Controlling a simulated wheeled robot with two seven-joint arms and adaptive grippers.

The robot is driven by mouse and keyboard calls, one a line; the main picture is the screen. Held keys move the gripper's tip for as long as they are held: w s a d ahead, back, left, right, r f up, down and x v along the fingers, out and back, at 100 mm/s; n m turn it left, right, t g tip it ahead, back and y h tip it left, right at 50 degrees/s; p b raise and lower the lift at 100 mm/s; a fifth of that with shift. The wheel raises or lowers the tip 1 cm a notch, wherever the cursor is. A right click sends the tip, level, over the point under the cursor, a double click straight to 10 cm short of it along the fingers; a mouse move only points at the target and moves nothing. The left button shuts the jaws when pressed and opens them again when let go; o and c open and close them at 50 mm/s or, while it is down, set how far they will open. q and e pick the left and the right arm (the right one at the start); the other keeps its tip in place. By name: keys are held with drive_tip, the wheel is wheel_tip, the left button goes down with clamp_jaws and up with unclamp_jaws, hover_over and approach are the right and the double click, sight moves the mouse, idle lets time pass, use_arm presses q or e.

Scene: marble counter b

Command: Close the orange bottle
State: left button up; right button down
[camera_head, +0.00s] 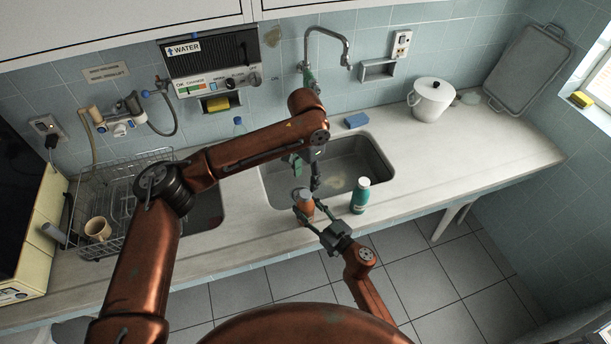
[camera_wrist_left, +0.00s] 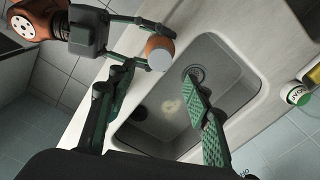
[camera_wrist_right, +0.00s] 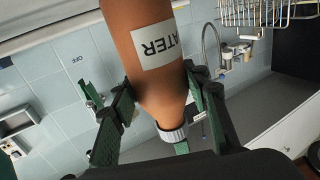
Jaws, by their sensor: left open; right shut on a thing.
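The orange bottle (camera_head: 306,202) stands upright at the front edge of the sink. My right gripper (camera_head: 309,214) is shut around it from the front. In the right wrist view the orange bottle (camera_wrist_right: 140,45) appears upside down, with part of a label and a white ribbed cap or neck ring (camera_wrist_right: 172,133) at its narrow end. In the left wrist view its round pale top (camera_wrist_left: 160,60) faces up; I cannot tell how tightly a cap sits. My left gripper (camera_head: 305,173) is open and empty just above and behind the bottle, over the sink, its fingers (camera_wrist_left: 160,74) pointing down.
A teal bottle with a white cap (camera_head: 360,197) stands just right of the orange bottle. The sink basin (camera_head: 375,165) lies behind. A dish rack (camera_head: 85,205) with a mug is at left; a white pot (camera_head: 430,103) is at back right. The right counter is mostly clear.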

sight(306, 193)
use_arm(q)
drive_tip(key=shift+f, duration=3.95)
drive_tip(key=c, duration=1.2)
drive_tip(key=o, duration=1.3)
drive_tip(key=shift+o, duration=0.2)
wheel_tip(306, 193, up, 12)
